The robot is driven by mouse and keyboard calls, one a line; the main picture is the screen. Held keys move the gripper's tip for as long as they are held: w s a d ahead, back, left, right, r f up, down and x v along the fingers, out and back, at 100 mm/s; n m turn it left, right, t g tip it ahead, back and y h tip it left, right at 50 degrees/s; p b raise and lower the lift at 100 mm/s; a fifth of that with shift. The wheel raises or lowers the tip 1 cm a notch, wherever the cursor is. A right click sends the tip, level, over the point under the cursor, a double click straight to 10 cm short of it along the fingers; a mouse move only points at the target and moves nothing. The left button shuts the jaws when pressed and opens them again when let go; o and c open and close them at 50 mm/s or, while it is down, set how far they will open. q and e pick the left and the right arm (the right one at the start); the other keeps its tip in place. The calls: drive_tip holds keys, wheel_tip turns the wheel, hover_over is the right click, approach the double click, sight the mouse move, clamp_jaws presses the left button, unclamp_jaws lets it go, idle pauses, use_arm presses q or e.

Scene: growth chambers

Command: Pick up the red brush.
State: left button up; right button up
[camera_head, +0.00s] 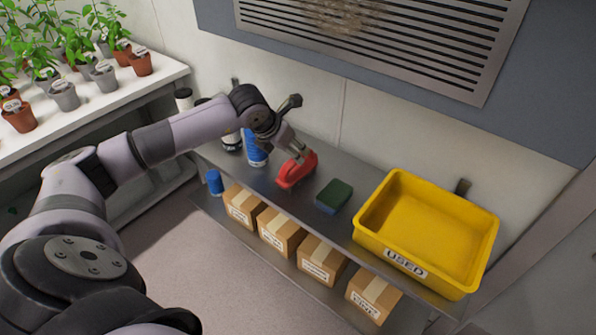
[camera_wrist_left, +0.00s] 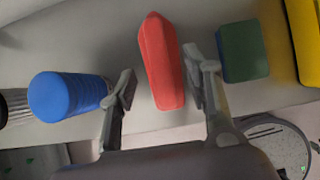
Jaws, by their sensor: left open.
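The red brush (camera_head: 297,169) lies on the metal shelf near the wall. In the head view my left gripper (camera_head: 289,150) is right at it and partly covers it. In the left wrist view the red brush (camera_wrist_left: 161,62) lies between the two open fingers of my left gripper (camera_wrist_left: 158,80), with a gap on the left side and the right finger close to it. I cannot tell whether the right finger touches it. The underside of the brush is hidden. My right gripper is not in view.
A blue bottle (camera_head: 256,150) stands left of the brush and a green sponge (camera_head: 334,195) lies to its right. A yellow crate (camera_head: 475,277) marked USED stands further right. Several cardboard boxes (camera_head: 281,234) sit on the lower shelf. Potted plants (camera_head: 66,95) stand on a white bench (camera_head: 120,95).

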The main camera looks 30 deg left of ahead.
sight(299, 166)
use_arm(q)
drive_tip(key=b+x, duration=0.2)
drive_tip(key=x, duration=0.5)
drive_tip(key=shift+c, duration=0.4)
drive_tip(key=shift+a, duration=0.1)
clamp_jaws()
